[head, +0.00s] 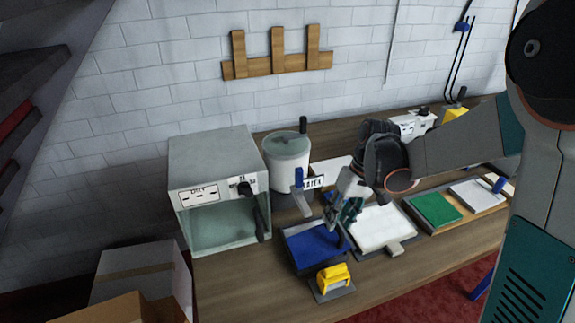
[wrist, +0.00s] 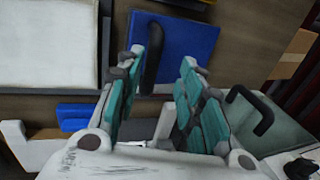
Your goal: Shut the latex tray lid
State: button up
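My gripper (head: 345,222) hangs above the right side of a blue panel (head: 312,245) in a dark, shallow tray. In the wrist view its teal fingers (wrist: 160,85) are apart, with nothing gripped. A black bar handle (wrist: 153,55) shows between and beyond them, along the left edge of the blue panel (wrist: 190,42). A white, flat tray (head: 378,226) lies just right of the blue one, with a grey tab at its front; its white surface also shows in the wrist view (wrist: 45,45). I cannot tell which of the two carries the latex tray lid.
A grey box with a glass front (head: 215,190) stands at left. A white lidded pot (head: 287,160) is behind. A yellow tool (head: 333,278) sits near the front edge. A wooden tray with a green pad (head: 435,208) is at right.

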jog(key=s+v, duration=0.1)
jog(key=v, duration=1.1)
jog(key=shift+r, duration=0.2)
jog(key=shift+d, duration=0.1)
jog(key=shift+c, duration=0.4)
